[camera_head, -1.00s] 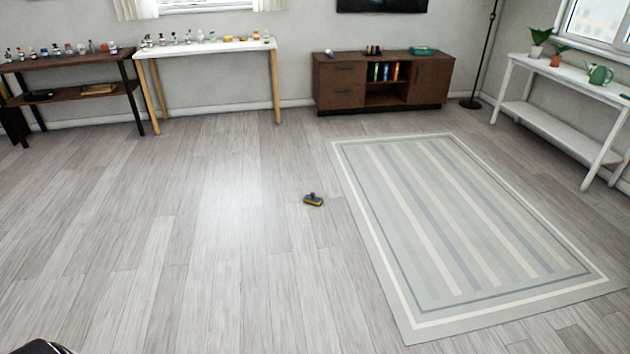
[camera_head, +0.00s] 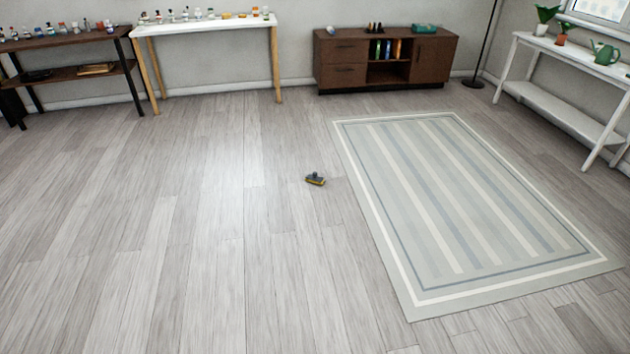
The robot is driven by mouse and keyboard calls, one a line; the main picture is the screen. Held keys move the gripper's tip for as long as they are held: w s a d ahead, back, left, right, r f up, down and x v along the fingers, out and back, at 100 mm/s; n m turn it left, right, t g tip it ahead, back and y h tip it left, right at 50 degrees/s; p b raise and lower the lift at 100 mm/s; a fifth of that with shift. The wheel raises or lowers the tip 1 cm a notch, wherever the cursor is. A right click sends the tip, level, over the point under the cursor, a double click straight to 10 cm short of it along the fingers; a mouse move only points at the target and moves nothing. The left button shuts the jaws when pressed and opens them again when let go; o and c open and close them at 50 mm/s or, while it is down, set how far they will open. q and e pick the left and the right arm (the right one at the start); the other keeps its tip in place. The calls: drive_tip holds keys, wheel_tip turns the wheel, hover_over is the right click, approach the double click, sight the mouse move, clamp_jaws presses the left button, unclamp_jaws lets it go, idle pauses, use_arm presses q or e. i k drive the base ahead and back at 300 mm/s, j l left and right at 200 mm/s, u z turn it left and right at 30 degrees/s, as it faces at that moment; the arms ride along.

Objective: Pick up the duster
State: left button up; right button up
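A small dark grey and yellow object, which looks like the duster (camera_head: 315,179), lies on the wooden floor near the middle of the head view. It sits just left of the striped rug's left edge, apart from it. It is small in the picture, so its fine shape is hard to tell. Neither of my grippers shows in the head view.
A striped rug (camera_head: 385,262) lies flat at the right. A brown cabinet (camera_head: 343,74), a white table (camera_head: 205,28) and a dark shelf table (camera_head: 60,45) line the back wall. A white stand (camera_head: 550,103) is at the right. The floor in front is clear.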

sight(312, 178)
drive_tip(key=i+l+z, duration=0.1)
drive_tip(key=i+z, duration=0.15)
drive_tip(key=i, duration=2.55)
drive_tip(key=l+z, duration=0.05)
drive_tip(key=l, duration=0.1)
